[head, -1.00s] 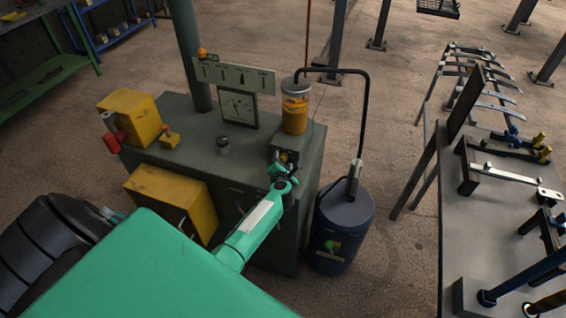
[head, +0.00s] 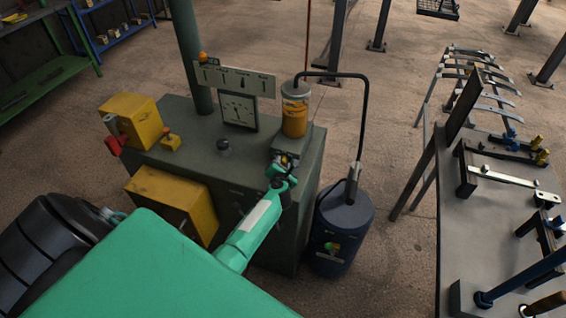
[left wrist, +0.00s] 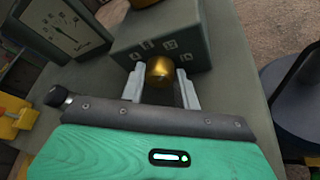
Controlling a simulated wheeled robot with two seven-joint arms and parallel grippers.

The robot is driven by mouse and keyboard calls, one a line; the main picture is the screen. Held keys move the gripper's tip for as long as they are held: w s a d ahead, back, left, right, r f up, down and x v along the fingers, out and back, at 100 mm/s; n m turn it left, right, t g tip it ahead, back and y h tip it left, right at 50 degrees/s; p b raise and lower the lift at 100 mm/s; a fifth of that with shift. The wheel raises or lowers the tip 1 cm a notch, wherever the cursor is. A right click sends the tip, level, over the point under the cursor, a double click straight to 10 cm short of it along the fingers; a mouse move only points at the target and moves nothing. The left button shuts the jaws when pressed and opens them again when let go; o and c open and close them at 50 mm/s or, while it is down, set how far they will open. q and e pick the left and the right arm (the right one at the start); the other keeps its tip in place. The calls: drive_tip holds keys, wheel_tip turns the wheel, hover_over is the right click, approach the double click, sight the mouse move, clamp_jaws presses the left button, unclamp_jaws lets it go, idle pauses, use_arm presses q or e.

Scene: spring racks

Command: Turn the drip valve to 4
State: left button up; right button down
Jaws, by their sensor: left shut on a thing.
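The drip valve is a brass knob (left wrist: 160,72) on the front of a small grey block (left wrist: 165,35) in the left wrist view. White marks show on the block face around the knob; I cannot read which one the knob points to. My left gripper (left wrist: 161,84) has a finger on each side of the knob and is shut on it. In the head view my left gripper (head: 283,170) is at the block below the amber oil cup (head: 295,110), and it hides most of the knob. My right gripper is not in view.
A gauge (head: 239,110) stands behind on the green cabinet (head: 215,165). A yellow box with a red-handled lever (head: 115,142) is at left. A blue drum (head: 342,225) with a black pipe stands close on the right. A grey bench (head: 480,225) is further right.

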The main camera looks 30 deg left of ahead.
use_arm(q)
drive_tip(key=o, duration=1)
drive_tip(key=shift+s+d+r, duration=0.15)
drive_tip(key=shift+s+d, duration=0.1)
drive_tip(key=shift+s, duration=0.1)
drive_tip(key=v, duration=1.3)
drive_tip(key=shift+p, duration=0.4)
